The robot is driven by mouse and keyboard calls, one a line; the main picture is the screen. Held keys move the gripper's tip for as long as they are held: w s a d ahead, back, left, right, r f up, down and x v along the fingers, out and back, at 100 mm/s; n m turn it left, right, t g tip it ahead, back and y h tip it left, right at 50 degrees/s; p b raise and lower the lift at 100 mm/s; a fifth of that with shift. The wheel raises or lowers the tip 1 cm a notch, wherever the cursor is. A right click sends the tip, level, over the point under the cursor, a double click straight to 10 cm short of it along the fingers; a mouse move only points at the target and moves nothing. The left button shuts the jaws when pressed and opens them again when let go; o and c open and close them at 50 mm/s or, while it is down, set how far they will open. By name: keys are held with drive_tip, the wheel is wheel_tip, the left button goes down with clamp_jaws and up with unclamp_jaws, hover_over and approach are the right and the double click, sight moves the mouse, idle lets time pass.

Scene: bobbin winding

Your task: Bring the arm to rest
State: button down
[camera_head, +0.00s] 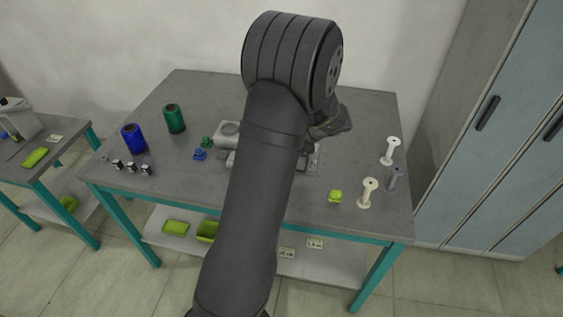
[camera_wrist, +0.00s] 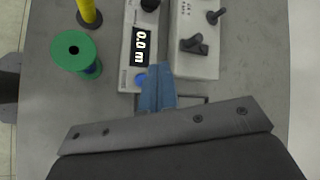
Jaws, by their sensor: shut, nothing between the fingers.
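My arm rises through the middle of the head view and hides part of the winding machine (camera_head: 227,133). My gripper (camera_wrist: 158,78) shows in the wrist view as two blue fingers, shut together with nothing between them. The fingers point at the gap between a display unit (camera_wrist: 133,45) reading "0.0 m" and a grey box (camera_wrist: 196,45) with black levers. How far above the table they are, I cannot tell. The fingers cannot be made out in the head view.
A green spool (camera_wrist: 73,50) sits near a yellow post (camera_wrist: 87,10). Cabinets stand at right.

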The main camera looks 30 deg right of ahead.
drive_tip(key=shift+f, duration=0.1)
drive_tip(key=shift+f, duration=0.55)
wheel_tip(320, 180, up, 5)
drive_tip(key=shift+r, duration=0.1)
